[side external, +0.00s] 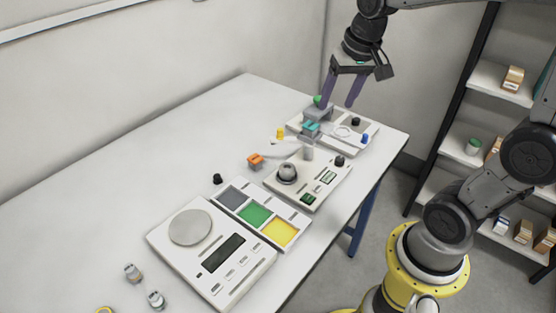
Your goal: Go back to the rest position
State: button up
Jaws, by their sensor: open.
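My gripper (341,104) hangs at the upper right of the side external view, its two purple fingers apart and pointing down. It is over the far end of the white table (140,150). The left fingertip overlaps a grey block with a green top (318,101) in the picture; I cannot tell whether they touch. Nothing shows between the fingers. The arm reaches in from the top right.
A white scale (190,228) and a tray with grey, green and yellow pads (255,215) stand at the front. A control panel (325,190) is in the middle, with an orange block (255,160) nearby. Shelves (497,82) stand right.

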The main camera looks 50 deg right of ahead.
jog(key=s+a+n+t, duration=0.2)
jog(key=s+a+n, duration=0.5)
jog(key=s, duration=0.6)
jog(key=shift+s+a+f+t+y, duration=0.2)
jog(key=shift+s+a+t+y, duration=0.15)
jog(key=shift+a, duration=0.3)
jog(key=shift+c, duration=0.4)
